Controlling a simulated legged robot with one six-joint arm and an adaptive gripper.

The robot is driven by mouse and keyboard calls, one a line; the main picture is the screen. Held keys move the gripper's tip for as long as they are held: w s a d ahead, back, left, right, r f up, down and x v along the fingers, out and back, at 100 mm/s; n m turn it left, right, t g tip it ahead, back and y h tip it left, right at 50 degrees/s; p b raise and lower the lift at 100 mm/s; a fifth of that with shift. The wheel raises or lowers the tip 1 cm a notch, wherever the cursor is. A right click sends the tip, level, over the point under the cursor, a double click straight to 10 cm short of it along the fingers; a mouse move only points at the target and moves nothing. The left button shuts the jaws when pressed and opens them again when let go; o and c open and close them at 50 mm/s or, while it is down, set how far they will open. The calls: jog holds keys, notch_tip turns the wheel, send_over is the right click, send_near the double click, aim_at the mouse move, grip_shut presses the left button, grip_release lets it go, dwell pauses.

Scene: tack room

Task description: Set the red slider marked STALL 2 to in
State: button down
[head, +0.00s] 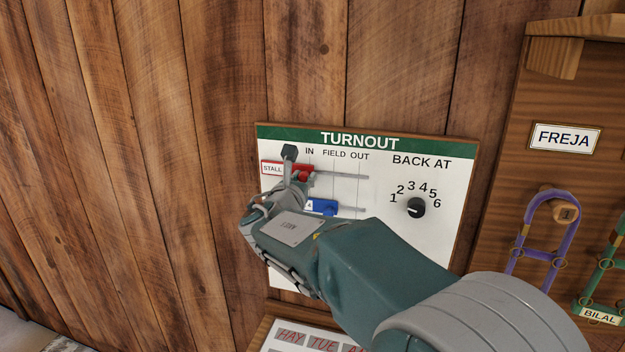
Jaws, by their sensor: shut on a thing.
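The TURNOUT board (440,230) hangs on the plank wall, with columns headed IN, FIELD and OUT. The red slider (303,172) is on the upper rail, close to the IN column at the left end. Its label reads STALL (272,169); the number is hidden. My arm covers the lower left of the board. A blue slider (322,207) sits on the rail below, partly behind my gripper.
A black BACK AT dial (415,208) numbered 1 to 6 is right of the sliders. A wooden rack with a FREJA plate (566,138) and a purple halter (547,225) stands at the right. A HAY chart (305,338) is below.

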jog(key=c, duration=0.6)
grip_release()
jog(key=shift+a, duration=0.15)
jog(key=shift+o, duration=0.8)
jog(key=shift+w+a, duration=0.1)
jog(key=shift+a, duration=0.3)
jog(key=shift+d, duration=0.25)
jog(key=shift+s, duration=0.35)
jog(key=s+a, duration=0.2)
jog(key=s, duration=0.9)
jog(key=shift+a+f, duration=0.15)
jog(key=shift+a, duration=0.2)
